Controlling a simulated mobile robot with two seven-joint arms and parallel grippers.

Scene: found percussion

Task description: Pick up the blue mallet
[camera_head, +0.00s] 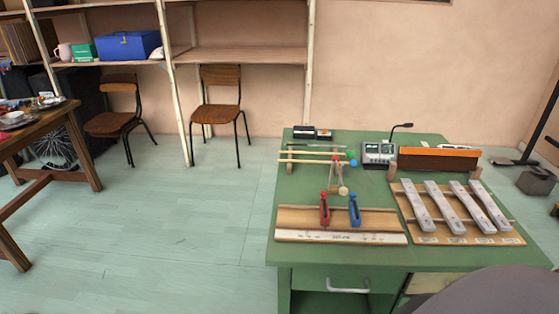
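The blue mallet (353,163) has a round blue head and a pale stick. It lies near the back left of the green desk (300,256), with its stick across a small wooden rest and its head toward the right. Other sticks lie close beside it. A mallet with a beige head (343,190) is just in front, its head pointing toward the front. Neither of my grippers shows in the head view.
Red (325,209) and blue (354,211) upright pieces stand on a wooden board. A board with several metal bars (457,220) lies at right. A grey device (379,154) with a thin lamp-like arm stands behind. A dark rounded shape (490,293) covers the lower right. Floor left is clear.

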